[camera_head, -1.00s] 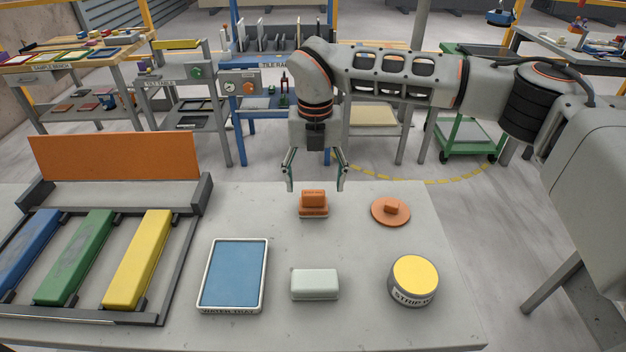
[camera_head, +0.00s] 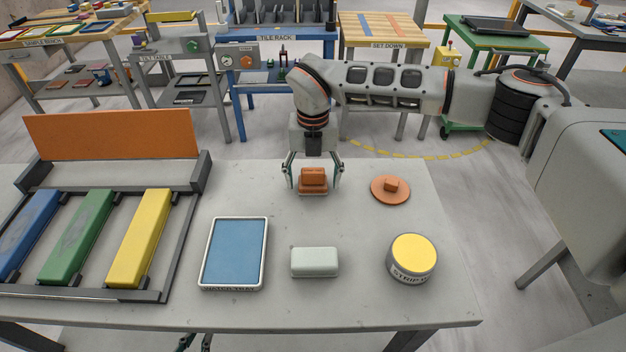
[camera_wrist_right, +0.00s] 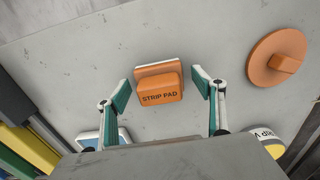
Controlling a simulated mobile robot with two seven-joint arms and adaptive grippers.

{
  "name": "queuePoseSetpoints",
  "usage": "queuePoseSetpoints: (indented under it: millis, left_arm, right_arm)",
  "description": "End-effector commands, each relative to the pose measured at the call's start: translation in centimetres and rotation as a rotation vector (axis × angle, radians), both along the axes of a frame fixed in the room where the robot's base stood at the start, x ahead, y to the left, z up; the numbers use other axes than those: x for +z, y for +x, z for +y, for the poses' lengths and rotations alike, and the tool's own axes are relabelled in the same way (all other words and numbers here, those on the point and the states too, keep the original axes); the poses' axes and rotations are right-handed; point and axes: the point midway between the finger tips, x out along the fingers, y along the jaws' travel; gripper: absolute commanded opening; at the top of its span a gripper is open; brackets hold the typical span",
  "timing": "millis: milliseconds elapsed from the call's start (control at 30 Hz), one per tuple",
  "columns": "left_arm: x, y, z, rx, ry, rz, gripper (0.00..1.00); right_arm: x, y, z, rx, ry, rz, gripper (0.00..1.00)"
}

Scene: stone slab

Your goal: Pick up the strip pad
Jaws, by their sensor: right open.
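The strip pad (camera_head: 313,177) is an orange block with a raised grip on a pale-edged base, lying on the stone slab (camera_head: 345,225). In the right wrist view the strip pad (camera_wrist_right: 160,88) shows its label. My right gripper (camera_head: 315,186) is open, pointing down, with one finger on each side of the pad. In the wrist view the right gripper (camera_wrist_right: 162,92) shows gaps between both fingers and the pad. Two tips of my left gripper (camera_head: 195,342) show below the slab's front edge; its opening is unclear.
An orange disc with a knob (camera_head: 390,189) lies right of the pad. A blue water tray (camera_head: 235,253), a pale block (camera_head: 314,262) and a yellow-topped tin (camera_head: 412,258) stand nearer. A rack with coloured bars (camera_head: 140,240) fills the left. Bare slab lies between them.

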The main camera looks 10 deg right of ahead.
Motion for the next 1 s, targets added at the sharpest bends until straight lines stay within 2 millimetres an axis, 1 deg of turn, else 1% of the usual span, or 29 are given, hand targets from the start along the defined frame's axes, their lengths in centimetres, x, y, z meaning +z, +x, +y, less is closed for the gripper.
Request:
queuePoseSetpoints:
  millis: [167, 200, 267, 300, 333, 367, 667, 767, 867, 1000]
  left_arm:
    - [0.1, 0.1, 0.0, 0.0, -0.001, -0.002, 0.18]
    - [0.0, 0.1, 0.0, 0.0, -0.001, -0.002, 0.18]
    - [0.0, 0.1, 0.0, 0.0, 0.0, -0.001, 0.18]
    - [0.0, 0.1, 0.0, 0.0, 0.0, -0.001, 0.18]
    - [0.0, 0.1, 0.0, 0.0, 0.0, 0.0, 0.18]
    - [-0.1, 0.1, 0.0, 0.0, 0.0, 0.0, 0.18]
    - [-0.3, -0.1, 0.0, -0.001, 0.002, 0.005, 0.18]
    - [-0.4, -0.1, 0.1, -0.001, 0.002, 0.005, 0.18]
    - [-0.4, -0.1, 0.1, -0.001, 0.002, 0.005, 0.18]
    - [-0.5, -0.1, 0.0, -0.001, 0.002, 0.005, 0.18]
  right_arm:
    - [0.0, 0.0, 0.0, 0.0, 0.0, -0.001, 0.68]
    - [0.0, 0.0, 0.0, 0.0, 0.0, -0.001, 0.63]
    - [0.0, 0.0, 0.0, 0.0, 0.0, 0.0, 0.47]
    - [0.0, 0.0, 0.0, 0.0, 0.0, 0.0, 0.37]
    - [0.0, 0.0, 0.0, 0.0, 0.0, 0.0, 0.29]
    - [0.0, 0.0, 0.0, 0.0, 0.0, 0.0, 0.25]
    - [0.1, 0.0, 0.0, 0.0, 0.001, -0.001, 0.24]
    - [0.4, 0.1, 0.0, 0.0, 0.001, -0.001, 0.24]
    - [1.1, 0.1, 0.0, 0.0, 0.001, -0.002, 0.24]
    - [2.8, 0.1, 0.0, 0.0, 0.001, -0.004, 0.24]
